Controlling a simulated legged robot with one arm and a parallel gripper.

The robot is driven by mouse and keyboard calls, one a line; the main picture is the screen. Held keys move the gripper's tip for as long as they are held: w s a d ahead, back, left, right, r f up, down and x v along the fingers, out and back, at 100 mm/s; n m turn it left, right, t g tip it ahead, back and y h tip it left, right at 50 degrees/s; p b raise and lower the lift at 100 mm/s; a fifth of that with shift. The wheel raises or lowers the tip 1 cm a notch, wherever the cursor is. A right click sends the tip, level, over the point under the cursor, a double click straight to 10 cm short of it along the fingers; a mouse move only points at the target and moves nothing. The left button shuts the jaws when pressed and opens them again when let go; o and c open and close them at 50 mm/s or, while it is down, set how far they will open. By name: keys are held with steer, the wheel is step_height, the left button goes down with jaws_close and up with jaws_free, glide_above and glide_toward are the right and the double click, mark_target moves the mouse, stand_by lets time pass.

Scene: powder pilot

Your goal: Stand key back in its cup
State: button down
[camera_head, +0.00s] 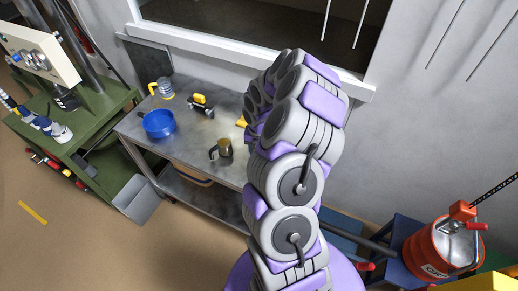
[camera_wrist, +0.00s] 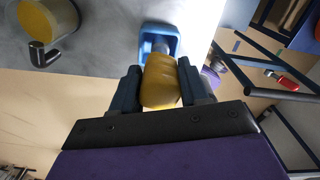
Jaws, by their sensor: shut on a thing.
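In the wrist view my gripper (camera_wrist: 160,82) is shut on a yellow, rounded piece (camera_wrist: 160,80), which looks like the key's grip. The rest of the key is hidden or cannot be made out. Just beyond it is a small blue holder (camera_wrist: 146,48) with a dark inside, possibly the key's cup. It stands near the edge of the grey bench top. I cannot tell whether the key touches it. In the head view my arm hides my gripper. A bit of yellow (camera_head: 242,122) shows beside the arm over the bench.
The metal bench (camera_head: 185,132) also carries a blue bowl (camera_head: 160,124), a mug with a yellow handle (camera_head: 165,94), a yellow and black item (camera_head: 201,107) and a dark-handled mug (camera_head: 224,148), also in the wrist view (camera_wrist: 50,18). A red drum (camera_head: 437,250) stands at right.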

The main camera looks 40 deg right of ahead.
steer(key=shift+a, duration=0.2)
steer(key=shift+d+f, duration=0.15)
steer(key=shift+f, duration=0.3)
steer(key=shift+f, duration=0.8)
steer(key=shift+c, duration=2.4)
jaws_free()
